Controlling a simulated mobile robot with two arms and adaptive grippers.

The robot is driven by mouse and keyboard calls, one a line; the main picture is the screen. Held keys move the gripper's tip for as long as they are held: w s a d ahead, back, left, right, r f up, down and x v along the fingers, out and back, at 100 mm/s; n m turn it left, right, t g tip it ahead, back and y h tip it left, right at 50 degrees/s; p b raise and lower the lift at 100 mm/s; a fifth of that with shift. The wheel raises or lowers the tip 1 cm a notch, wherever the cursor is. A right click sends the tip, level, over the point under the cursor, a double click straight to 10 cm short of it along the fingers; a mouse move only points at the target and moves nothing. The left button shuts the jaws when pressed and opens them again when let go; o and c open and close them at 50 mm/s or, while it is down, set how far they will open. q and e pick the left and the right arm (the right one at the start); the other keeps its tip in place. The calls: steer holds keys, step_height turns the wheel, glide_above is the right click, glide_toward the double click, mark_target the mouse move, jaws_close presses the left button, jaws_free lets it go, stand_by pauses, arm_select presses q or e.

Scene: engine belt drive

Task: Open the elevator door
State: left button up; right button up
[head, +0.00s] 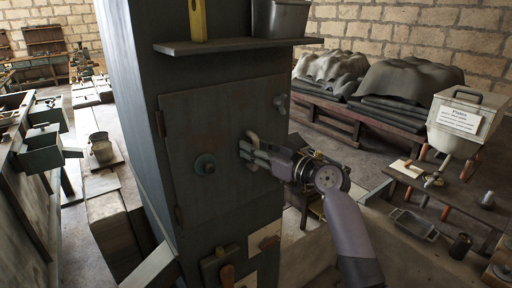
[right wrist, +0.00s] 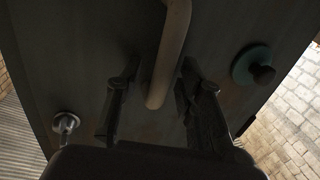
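The door (head: 225,120) is a grey-green panel on the front of a tall cabinet column, and it looks closed. Its pale bent handle (head: 253,138) is on the door's right side. My right gripper (head: 252,154) is at the handle. In the right wrist view, the handle (right wrist: 170,50) runs between the two parted fingers (right wrist: 155,95), closer to the right finger, with a gap on the left. A teal round knob (head: 205,164) is on the door left of the handle. A metal latch (head: 281,102) is at the upper right. My left gripper is not seen.
A shelf (head: 235,45) above the door holds a yellow tool (head: 197,20) and a grey bin (head: 280,18). Hinges show on the door's left edge. A low table with a metal tray (head: 414,223) stands at right. Covered piles (head: 405,85) are behind.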

jaws_close()
stand_by(0.7)
